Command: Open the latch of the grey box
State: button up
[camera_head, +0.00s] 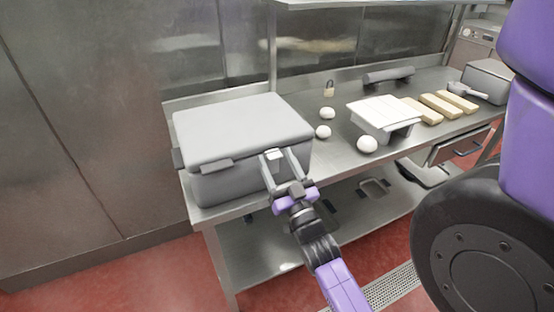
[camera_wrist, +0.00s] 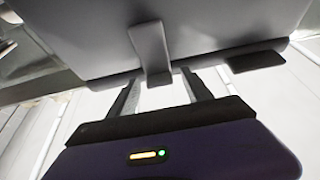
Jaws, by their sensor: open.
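The grey box (camera_head: 240,128) stands closed at the left end of the steel table, its lid down. A latch (camera_wrist: 150,48), a narrow grey tab, hangs down the front of the box in the wrist view. In the head view the latch (camera_head: 274,155) is a pale patch near my fingertips and partly hidden by them. My gripper (camera_head: 281,156) is open at the front right of the box. In the wrist view my gripper (camera_wrist: 160,78) has a finger on either side of the latch's lower end. I cannot tell whether either finger touches it.
A dark tab (camera_head: 216,165) sits on the box front, left of my gripper. To the right on the table are a white tray (camera_head: 382,114), dough balls (camera_head: 367,144), a padlock (camera_head: 328,89) and yellowish blocks (camera_head: 448,103). A lower shelf (camera_head: 270,252) lies under the table.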

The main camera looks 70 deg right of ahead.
jog(key=shift+d, duration=0.1)
jog(key=shift+c, duration=0.2)
grip_shut()
dwell(1.2)
